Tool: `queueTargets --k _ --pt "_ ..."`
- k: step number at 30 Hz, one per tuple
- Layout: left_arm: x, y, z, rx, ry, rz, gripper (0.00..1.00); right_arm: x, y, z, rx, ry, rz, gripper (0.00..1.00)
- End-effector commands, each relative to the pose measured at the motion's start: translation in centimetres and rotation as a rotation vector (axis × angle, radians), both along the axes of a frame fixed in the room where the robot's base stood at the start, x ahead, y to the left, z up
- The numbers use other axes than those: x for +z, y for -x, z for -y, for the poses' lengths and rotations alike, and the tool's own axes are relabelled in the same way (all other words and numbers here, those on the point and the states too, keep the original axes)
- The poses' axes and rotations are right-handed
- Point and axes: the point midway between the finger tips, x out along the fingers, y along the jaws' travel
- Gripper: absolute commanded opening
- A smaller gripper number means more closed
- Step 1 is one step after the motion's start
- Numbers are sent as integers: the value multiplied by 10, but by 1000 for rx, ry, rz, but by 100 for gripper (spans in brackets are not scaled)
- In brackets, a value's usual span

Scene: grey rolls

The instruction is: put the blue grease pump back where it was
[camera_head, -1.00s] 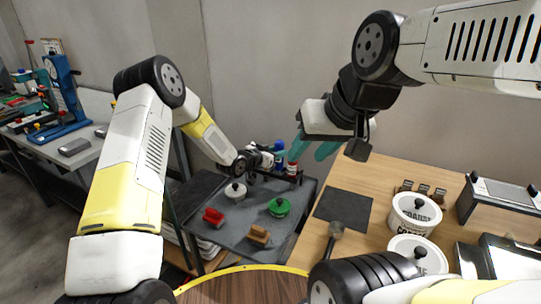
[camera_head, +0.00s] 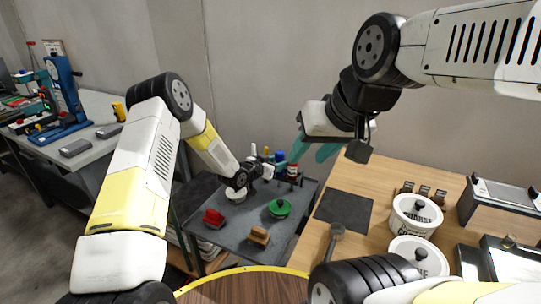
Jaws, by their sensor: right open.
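A small blue item (camera_head: 280,157), which looks like the blue grease pump, stands at the back of the grey tray (camera_head: 240,235), among bottles by a dark rack. Its lower part is hidden. My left gripper (camera_head: 262,171) is at the back of the tray, just left of the blue item. Its fingers are small and partly lost among the bottles, so I cannot tell whether they are open or touch anything. My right gripper (camera_head: 307,155) is open, its teal fingers pointing down above the rack's right end, near a red-and-white bottle (camera_head: 293,171).
On the tray are a green-lidded pot (camera_head: 279,208), a white pot (camera_head: 236,193), a red block (camera_head: 213,218) and a brown-handled block (camera_head: 259,237). A dark mat (camera_head: 343,208) and white canisters (camera_head: 416,213) are on the wooden table. A wall stands behind.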

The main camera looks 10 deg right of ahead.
Motion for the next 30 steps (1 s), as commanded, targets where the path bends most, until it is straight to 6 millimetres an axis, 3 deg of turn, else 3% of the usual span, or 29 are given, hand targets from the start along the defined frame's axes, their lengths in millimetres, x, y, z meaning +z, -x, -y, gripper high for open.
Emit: queueTargets --k 8,21,30 --pt "8 12 -13 1 -1 -2 43 0 0 0 0 0 0 41" --pt "34 70 -73 2 0 -1 43 0 0 0 0 0 0 41" --pt "41 79 -84 3 -6 -1 43 0 0 0 0 0 0 41"
